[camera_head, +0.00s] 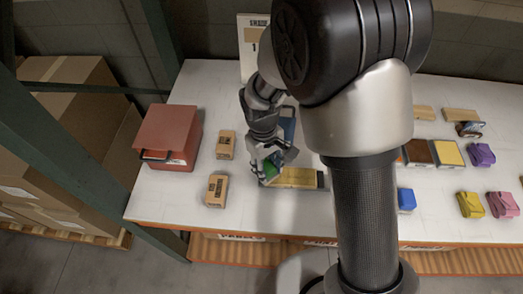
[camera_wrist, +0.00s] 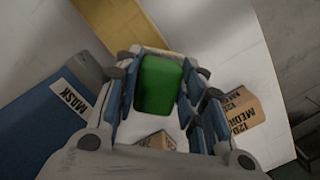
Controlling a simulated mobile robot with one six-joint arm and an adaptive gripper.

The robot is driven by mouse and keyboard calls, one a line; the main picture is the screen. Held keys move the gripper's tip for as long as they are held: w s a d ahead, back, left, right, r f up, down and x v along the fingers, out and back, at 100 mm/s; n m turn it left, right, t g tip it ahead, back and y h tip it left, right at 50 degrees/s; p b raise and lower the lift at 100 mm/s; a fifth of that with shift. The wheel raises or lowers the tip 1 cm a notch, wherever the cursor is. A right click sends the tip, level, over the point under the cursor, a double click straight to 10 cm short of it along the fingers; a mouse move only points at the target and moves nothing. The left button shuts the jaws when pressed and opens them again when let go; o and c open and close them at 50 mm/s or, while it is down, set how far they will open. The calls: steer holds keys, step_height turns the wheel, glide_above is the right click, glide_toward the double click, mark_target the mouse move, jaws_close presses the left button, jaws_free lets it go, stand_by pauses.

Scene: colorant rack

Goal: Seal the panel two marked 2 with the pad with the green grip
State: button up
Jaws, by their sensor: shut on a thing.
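My gripper (camera_head: 271,168) is shut on the pad with the green grip (camera_head: 271,170). The green grip also shows between the finger pads in the wrist view (camera_wrist: 158,85). The gripper hangs at the left end of a yellow-topped panel (camera_head: 297,177) with a dark right end, left of my arm. Part of a yellow surface (camera_wrist: 165,35) shows beyond the grip in the wrist view. I cannot tell whether the pad touches the panel. No number 2 is readable on any panel, and my arm hides the table's middle.
A red box (camera_head: 168,137) and two tan blocks (camera_head: 226,145) (camera_head: 216,190) are at the left. A blue item labelled MASK (camera_wrist: 70,97) lies near the gripper. Brown (camera_head: 418,152) and yellow (camera_head: 447,153) panels are right of my arm, with purple (camera_head: 481,154) and pink (camera_head: 502,204) blocks beyond.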

steer(key=r, duration=0.1)
steer(key=r+p, duration=0.2)
steer(key=r, duration=0.1)
steer(key=shift+d, duration=0.35)
steer(key=shift+a+r+p, duration=0.2)
steer(key=shift+r+p, duration=0.3)
steer(key=shift+r, duration=0.2)
steer(key=shift+r+p, duration=1.05)
steer(key=shift+r, duration=0.35)
steer(key=shift+f, duration=0.1)
